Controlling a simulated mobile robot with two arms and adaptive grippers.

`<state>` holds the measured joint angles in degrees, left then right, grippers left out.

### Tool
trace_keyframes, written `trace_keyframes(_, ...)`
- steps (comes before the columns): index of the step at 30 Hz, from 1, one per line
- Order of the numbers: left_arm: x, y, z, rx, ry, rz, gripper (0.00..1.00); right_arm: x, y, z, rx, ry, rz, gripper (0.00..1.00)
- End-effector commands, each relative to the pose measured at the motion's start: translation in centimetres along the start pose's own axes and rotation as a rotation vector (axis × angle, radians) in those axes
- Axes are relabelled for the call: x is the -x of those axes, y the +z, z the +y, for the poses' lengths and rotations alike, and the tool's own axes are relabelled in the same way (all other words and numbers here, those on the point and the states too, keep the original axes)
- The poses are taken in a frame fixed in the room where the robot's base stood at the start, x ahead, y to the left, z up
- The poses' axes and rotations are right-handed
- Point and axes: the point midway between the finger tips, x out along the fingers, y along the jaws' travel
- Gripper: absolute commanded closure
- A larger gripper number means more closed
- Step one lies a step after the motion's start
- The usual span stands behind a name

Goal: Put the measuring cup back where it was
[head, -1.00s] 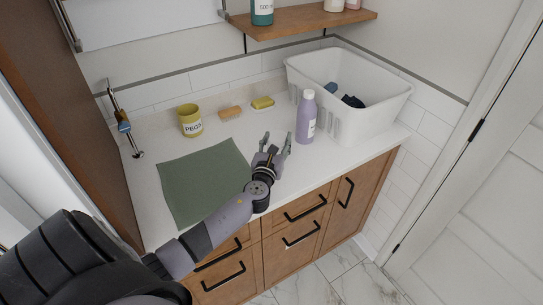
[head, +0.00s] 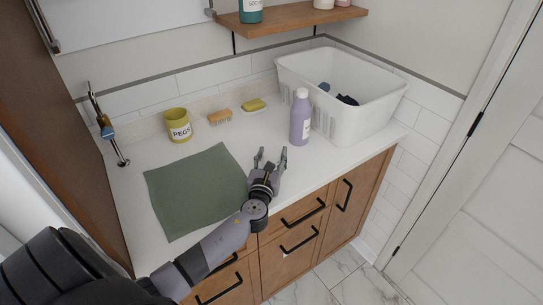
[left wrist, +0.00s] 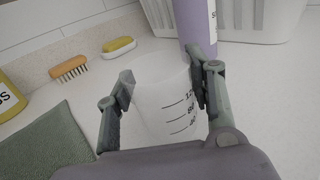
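The measuring cup (left wrist: 165,98) is a translucent white cup with dark scale marks. In the left wrist view it stands upright between the two fingers of my left gripper (left wrist: 164,87), which press against its sides. In the head view my left gripper (head: 271,158) is over the front part of the counter, between the green cloth and the purple bottle. The cup is hard to make out there against the white top. I cannot tell whether its base touches the counter. My right gripper is not in view.
A green cloth (head: 197,190) lies left of the gripper on the counter (head: 222,133). A purple bottle (head: 300,122) and a white basket (head: 355,117) stand behind to the right. A yellow pegs pot (head: 179,126), a brush (head: 220,118) and a yellow sponge (head: 254,105) line the back.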

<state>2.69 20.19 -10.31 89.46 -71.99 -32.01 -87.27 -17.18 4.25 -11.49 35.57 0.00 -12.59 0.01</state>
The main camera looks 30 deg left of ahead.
Motion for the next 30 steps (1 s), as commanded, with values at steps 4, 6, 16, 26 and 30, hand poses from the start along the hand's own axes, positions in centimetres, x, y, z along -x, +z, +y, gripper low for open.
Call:
trace_keyframes(4,0.0,0.1,0.1,-0.001,0.001,0.0,0.4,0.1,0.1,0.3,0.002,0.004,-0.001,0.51)
trace_keyframes(6,0.0,0.1,0.1,-0.001,0.001,0.0,0.35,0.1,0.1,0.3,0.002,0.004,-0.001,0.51)
trace_keyframes(16,0.0,0.2,0.0,0.0,0.0,-0.001,0.33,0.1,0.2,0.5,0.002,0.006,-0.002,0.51)
trace_keyframes(26,4.1,0.1,0.0,0.0,-0.001,0.002,0.33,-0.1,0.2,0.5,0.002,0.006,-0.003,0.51)
trace_keyframes(30,7.3,0.1,0.0,0.0,-0.001,0.002,0.33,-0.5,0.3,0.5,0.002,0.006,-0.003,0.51)
